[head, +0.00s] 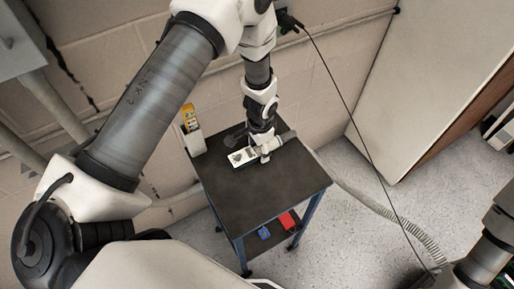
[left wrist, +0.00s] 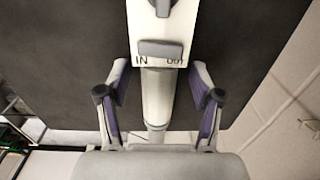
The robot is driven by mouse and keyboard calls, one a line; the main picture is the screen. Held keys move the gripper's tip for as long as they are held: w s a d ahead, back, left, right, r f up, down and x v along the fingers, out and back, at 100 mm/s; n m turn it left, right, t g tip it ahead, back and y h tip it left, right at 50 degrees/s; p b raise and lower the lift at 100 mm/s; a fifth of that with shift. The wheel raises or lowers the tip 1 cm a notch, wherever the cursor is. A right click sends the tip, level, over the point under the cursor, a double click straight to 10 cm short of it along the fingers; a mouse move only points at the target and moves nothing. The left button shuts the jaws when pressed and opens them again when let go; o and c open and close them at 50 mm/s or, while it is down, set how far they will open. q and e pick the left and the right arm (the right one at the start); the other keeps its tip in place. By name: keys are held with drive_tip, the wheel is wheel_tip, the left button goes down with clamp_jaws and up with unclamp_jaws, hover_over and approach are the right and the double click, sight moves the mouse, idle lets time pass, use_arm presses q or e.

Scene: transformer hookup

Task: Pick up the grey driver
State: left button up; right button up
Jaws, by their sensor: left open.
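My left gripper (head: 264,152) is low over the dark tabletop, at the right end of a white unit (head: 243,157). The left wrist view shows its two fingers (left wrist: 158,112) open, one on each side of a grey cylindrical piece. That piece (left wrist: 158,95) adjoins the white unit marked IN and OUT (left wrist: 160,55); whether the fingers touch it is not clear. I cannot tell for sure which piece is the grey driver. My right gripper is not clearly visible.
The small table (head: 265,200) has a bare front half and a lower shelf with red (head: 288,221) and blue (head: 264,232) items. A white holder with a yellow item (head: 190,118) stands at its back left. A ribbed grey conduit (head: 385,208) trails right. Block walls stand behind.

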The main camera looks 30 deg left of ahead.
use_arm(q)
clamp_jaws()
drive_tip(key=shift+r, duration=0.15)
drive_tip(key=shift+r, duration=0.25)
wheel_tip(320, 180, up, 8)
drive_tip(key=shift+r+b, duration=0.2)
drive_tip(key=shift+b, duration=0.95)
drive_tip(key=shift+r, duration=0.45)
